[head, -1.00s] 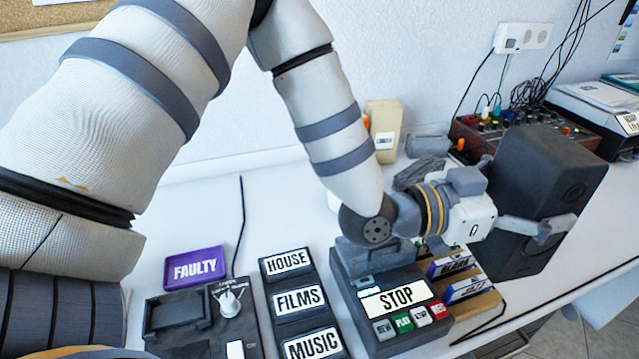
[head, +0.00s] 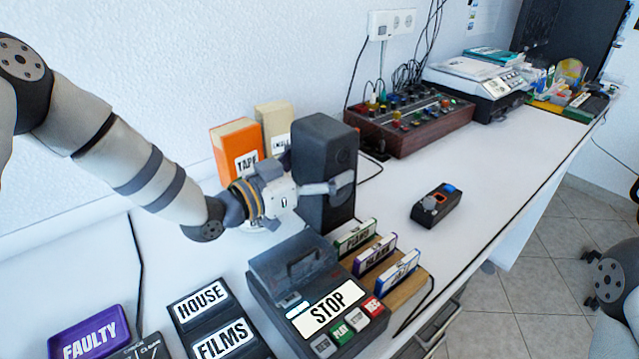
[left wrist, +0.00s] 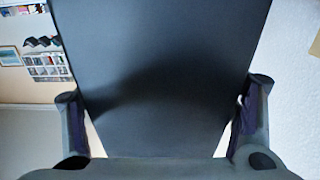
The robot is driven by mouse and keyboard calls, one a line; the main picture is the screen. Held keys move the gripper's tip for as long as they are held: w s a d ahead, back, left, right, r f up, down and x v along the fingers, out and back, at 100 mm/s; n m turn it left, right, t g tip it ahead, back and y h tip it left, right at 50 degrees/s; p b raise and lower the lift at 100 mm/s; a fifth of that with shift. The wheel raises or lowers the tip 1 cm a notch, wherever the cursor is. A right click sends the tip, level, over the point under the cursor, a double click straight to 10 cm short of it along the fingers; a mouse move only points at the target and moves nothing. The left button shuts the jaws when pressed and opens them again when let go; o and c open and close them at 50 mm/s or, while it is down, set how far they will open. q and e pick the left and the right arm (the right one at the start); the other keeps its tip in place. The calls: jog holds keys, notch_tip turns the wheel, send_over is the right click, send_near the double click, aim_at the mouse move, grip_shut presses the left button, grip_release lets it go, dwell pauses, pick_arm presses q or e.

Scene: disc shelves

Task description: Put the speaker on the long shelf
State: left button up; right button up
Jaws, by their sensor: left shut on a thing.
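The speaker (head: 324,145) is a tall dark grey box, nearly upright, behind the STOP player in the head view. My left gripper (head: 320,188) is shut on its sides, with one pale finger across the face. I cannot tell whether its base is clear of the white worktop. In the left wrist view the speaker (left wrist: 170,70) fills the middle between the two fingers (left wrist: 160,125). I cannot make out a long shelf in these frames. My right gripper is not in view.
The STOP player (head: 318,305) and a wooden rack with several labelled cases (head: 385,262) stand in front. An orange TAPE box (head: 236,150) is behind left. A mixer (head: 415,122) is behind right.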

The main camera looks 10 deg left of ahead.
pick_arm(q)
jog(key=f, duration=0.3)
jog(key=w+a+f, duration=0.1)
jog(key=shift+f+b, duration=0.2)
jog(key=shift+b, duration=0.2)
jog(key=shift+r, duration=0.15)
jog(key=o, duration=1.3)
jog(key=shift+f, duration=0.3)
jog(key=o, duration=0.4)
jog(key=shift+r, duration=0.1)
